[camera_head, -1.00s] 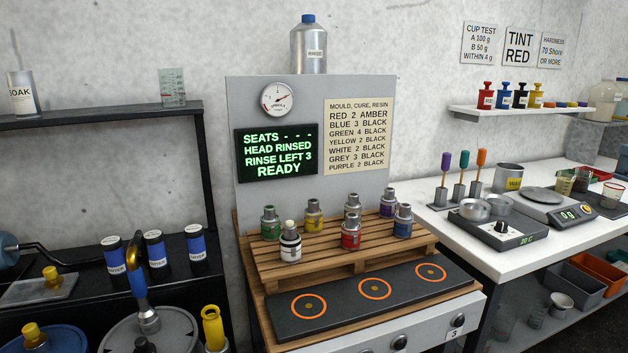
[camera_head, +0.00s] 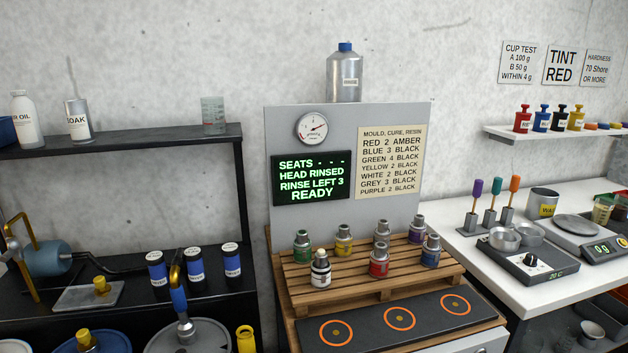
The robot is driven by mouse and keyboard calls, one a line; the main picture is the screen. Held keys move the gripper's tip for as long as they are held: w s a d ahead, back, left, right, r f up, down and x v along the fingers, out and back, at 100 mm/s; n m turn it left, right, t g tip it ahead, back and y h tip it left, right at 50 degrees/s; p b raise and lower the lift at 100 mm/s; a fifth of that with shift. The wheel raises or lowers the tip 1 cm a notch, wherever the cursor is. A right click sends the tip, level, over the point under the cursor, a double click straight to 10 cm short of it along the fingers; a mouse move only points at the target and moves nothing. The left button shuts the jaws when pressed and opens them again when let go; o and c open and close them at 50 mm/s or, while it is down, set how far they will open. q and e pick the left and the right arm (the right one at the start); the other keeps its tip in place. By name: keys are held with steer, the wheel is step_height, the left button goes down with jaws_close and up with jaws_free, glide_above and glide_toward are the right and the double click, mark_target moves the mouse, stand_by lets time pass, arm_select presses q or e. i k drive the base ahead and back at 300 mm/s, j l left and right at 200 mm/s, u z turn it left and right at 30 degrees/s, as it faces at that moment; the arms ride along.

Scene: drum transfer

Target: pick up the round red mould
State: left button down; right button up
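The round red mould (camera_head: 379,262) stands upright on the wooden slatted rack (camera_head: 350,292), in the front row, with a grey metal top. A white mould with a dark band (camera_head: 321,268) stands to its left and a blue one (camera_head: 431,251) to its right. Green (camera_head: 302,246), yellow (camera_head: 344,239), grey (camera_head: 381,233) and purple (camera_head: 417,229) moulds stand behind. Neither of my grippers shows in the view.
A dark plate (camera_head: 400,322) with three orange-ringed seats lies in front of the rack, with nothing on it. A panel (camera_head: 350,150) with a green-text screen (camera_head: 311,177) rises behind. Dark shelves (camera_head: 120,146) stand left, a white bench (camera_head: 480,236) right.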

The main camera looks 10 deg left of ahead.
mark_target(379, 258)
steer(key=i+u, duration=0.75)
steer(key=u, duration=0.15)
